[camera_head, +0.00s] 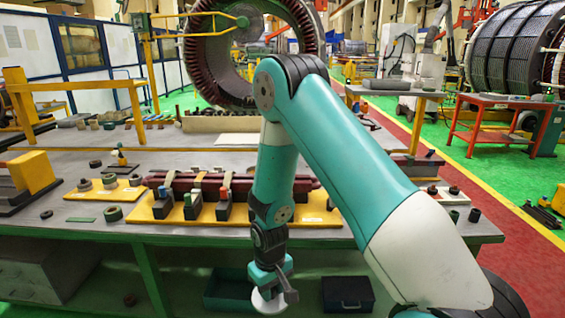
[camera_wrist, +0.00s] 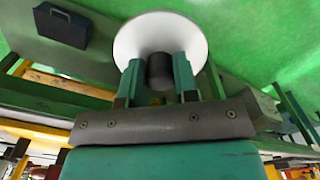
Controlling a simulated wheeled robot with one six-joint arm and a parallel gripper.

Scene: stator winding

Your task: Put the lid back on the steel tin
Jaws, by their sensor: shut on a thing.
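My gripper (camera_head: 272,286) hangs low in front of the workbench's front edge in the head view. In the wrist view my gripper (camera_wrist: 159,62) has its two teal fingers shut on the dark knob of a round white lid (camera_wrist: 160,30). The lid also shows in the head view (camera_head: 266,303) as a pale disc below the fingers. It is held in the air, clear of the bench top. I cannot make out the steel tin in either view.
The workbench (camera_head: 60,217) carries yellow fixtures (camera_head: 160,213) with coil bars, and small round parts. Under it stand a dark case (camera_head: 347,295), also in the wrist view (camera_wrist: 62,25), and a green open bin (camera_head: 222,300). A large stator ring (camera_head: 200,55) stands behind. Green floor lies right.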

